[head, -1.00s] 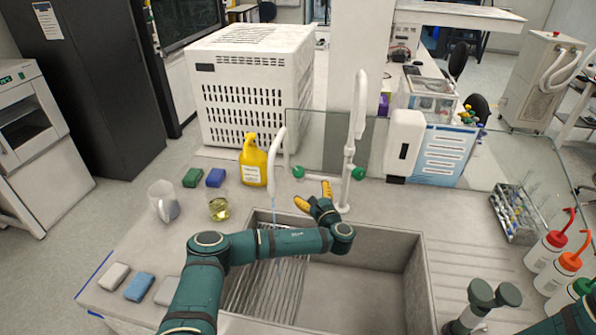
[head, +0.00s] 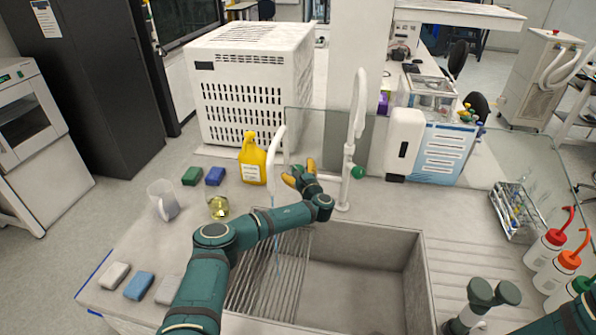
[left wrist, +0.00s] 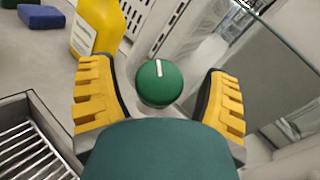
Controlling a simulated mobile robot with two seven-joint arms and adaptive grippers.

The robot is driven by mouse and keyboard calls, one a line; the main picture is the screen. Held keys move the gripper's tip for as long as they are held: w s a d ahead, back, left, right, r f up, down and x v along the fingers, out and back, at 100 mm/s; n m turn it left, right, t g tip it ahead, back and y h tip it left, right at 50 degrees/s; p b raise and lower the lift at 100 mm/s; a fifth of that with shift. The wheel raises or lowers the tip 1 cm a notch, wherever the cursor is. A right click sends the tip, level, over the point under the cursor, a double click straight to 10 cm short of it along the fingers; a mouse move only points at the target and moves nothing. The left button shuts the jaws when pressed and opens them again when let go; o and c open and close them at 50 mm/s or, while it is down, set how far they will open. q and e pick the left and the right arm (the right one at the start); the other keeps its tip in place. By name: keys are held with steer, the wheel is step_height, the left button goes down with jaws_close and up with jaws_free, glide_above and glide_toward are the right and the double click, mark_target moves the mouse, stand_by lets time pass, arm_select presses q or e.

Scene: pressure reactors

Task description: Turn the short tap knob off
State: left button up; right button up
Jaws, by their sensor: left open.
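The short tap (head: 272,168) stands behind the sink, with a thin blue stream of water (head: 276,235) running from its spout. Its green knob (left wrist: 158,82) with a white mark lies between the yellow fingers of my left gripper (left wrist: 160,100) in the left wrist view. The fingers are spread wide and a gap shows on both sides of the knob. In the head view my left gripper (head: 298,175) reaches over the sink's back edge and mostly hides this knob.
The tall tap (head: 352,150) with its own green knob (head: 358,172) stands just right of my left gripper. A yellow bottle (head: 253,162) stands to the left. A glass panel (head: 320,135) rises behind. The sink (head: 385,265) is empty on its right side.

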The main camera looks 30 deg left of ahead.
arm_select(q)
steer(key=c, duration=1.2)
steer(key=shift+m+t, duration=0.3)
steer(key=m+t+h, duration=0.3)
steer(key=m, duration=0.1)
steer(key=shift+a+r+m, duration=0.1)
steer(key=shift+m, duration=0.3)
steer(key=m+t+h, duration=0.1)
steer(key=m+h, duration=0.3)
steer(key=m+t+h, duration=0.2)
steer(key=m+h, duration=0.2)
steer(key=shift+m+h, duration=0.3)
steer(key=shift+m, duration=0.1)
steer(key=o, duration=1.2)
